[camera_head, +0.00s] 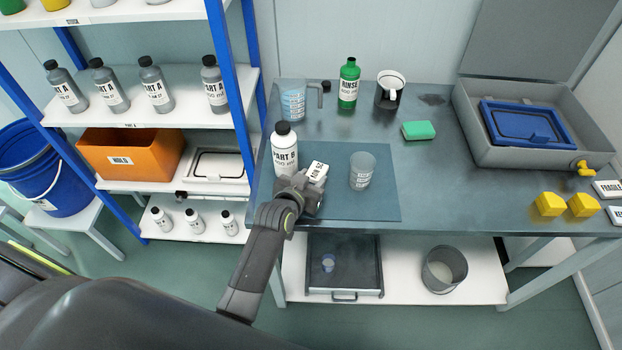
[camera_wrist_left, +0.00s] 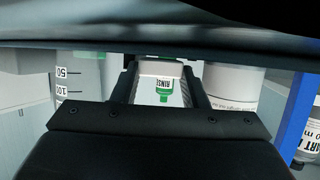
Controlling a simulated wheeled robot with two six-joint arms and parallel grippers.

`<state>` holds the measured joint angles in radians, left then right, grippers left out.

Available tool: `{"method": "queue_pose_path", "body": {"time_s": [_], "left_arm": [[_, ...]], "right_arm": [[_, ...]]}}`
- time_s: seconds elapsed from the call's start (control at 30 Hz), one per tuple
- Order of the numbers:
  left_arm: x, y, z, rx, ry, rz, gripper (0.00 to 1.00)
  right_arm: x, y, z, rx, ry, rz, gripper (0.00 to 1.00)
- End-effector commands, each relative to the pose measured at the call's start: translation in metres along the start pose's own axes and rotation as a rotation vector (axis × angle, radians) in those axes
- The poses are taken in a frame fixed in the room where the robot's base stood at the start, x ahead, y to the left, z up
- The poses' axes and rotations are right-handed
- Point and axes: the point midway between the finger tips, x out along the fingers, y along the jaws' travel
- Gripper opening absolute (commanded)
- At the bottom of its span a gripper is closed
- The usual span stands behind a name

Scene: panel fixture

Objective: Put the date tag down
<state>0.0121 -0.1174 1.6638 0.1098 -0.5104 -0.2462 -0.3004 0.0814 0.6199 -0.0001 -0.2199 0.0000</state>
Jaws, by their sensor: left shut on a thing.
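The date tag (camera_head: 317,171) is a small white block with dark print that looks like a date. My left gripper (camera_head: 306,186) is shut on it and holds it over the blue-grey mat (camera_head: 385,205), between the white Part B bottle (camera_head: 285,158) and the clear cup (camera_head: 362,172). I cannot tell the gap to the mat. In the left wrist view a pale piece (camera_wrist_left: 160,68) shows between the fingers of the left gripper (camera_wrist_left: 158,85). My right gripper is not in view.
A grey case (camera_head: 490,150) is at the right. The mat's right part is clear.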

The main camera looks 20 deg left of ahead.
Motion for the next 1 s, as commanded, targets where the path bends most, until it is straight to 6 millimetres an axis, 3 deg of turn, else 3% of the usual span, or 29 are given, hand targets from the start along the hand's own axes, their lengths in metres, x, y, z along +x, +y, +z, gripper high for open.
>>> {"method": "queue_pose_path", "body": {"time_s": [0.37,0.4,0.47,0.83,1.0], "left_arm": [[0.002,0.000,0.005,0.001,0.000,0.000,0.19],[0.002,0.000,0.005,0.001,0.000,0.000,0.41],[0.002,0.000,0.004,0.001,0.001,0.000,0.49],[-0.001,0.000,0.001,0.000,0.000,0.000,0.49],[-0.019,0.000,0.002,-0.002,0.000,-0.001,0.49]], "right_arm": [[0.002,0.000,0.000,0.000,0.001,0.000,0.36],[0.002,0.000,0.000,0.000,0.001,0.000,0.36],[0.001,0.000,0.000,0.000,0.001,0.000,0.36],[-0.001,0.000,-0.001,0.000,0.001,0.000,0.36],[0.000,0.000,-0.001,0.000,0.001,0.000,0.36]]}}
